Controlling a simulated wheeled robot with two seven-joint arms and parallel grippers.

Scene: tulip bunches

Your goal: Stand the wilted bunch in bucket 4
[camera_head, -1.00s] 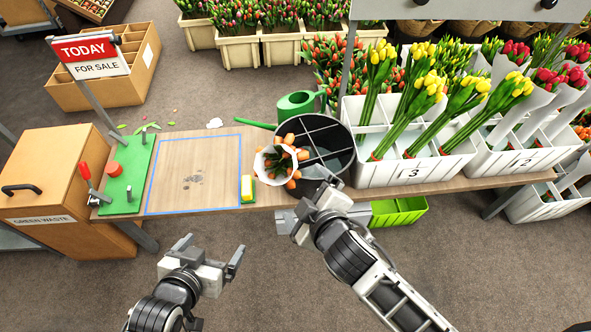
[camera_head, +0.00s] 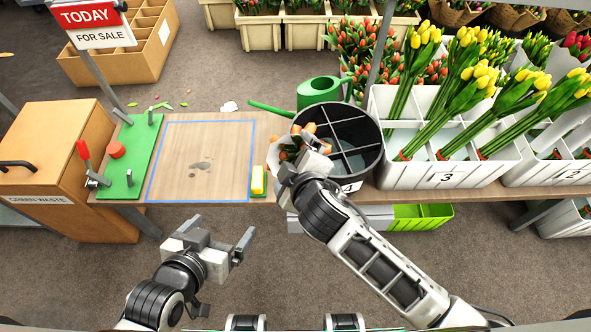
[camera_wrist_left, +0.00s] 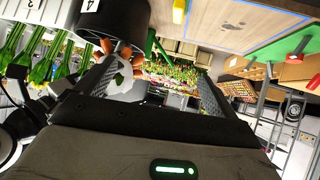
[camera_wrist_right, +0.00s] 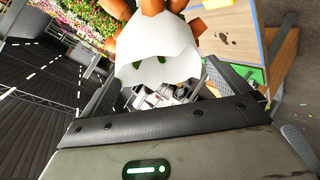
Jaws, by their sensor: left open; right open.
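My right gripper (camera_head: 304,160) is open at the bunch. In the right wrist view the wrap (camera_wrist_right: 160,55) shows ahead, between the open fingers; contact cannot be told. My left gripper (camera_head: 217,236) is open and empty, in front of the bench. The left wrist view also shows the wrap (camera_wrist_left: 122,75) and bucket 4 (camera_wrist_left: 120,22).
A green watering can (camera_head: 318,91) stands behind the bunch. White bucket 3 (camera_head: 410,175), with yellow tulips, is to the right. A yellow block (camera_head: 257,180) lies left of the bunch. The blue-outlined bench area (camera_head: 205,160) is mostly clear. A green clamp board (camera_head: 130,155) is further left.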

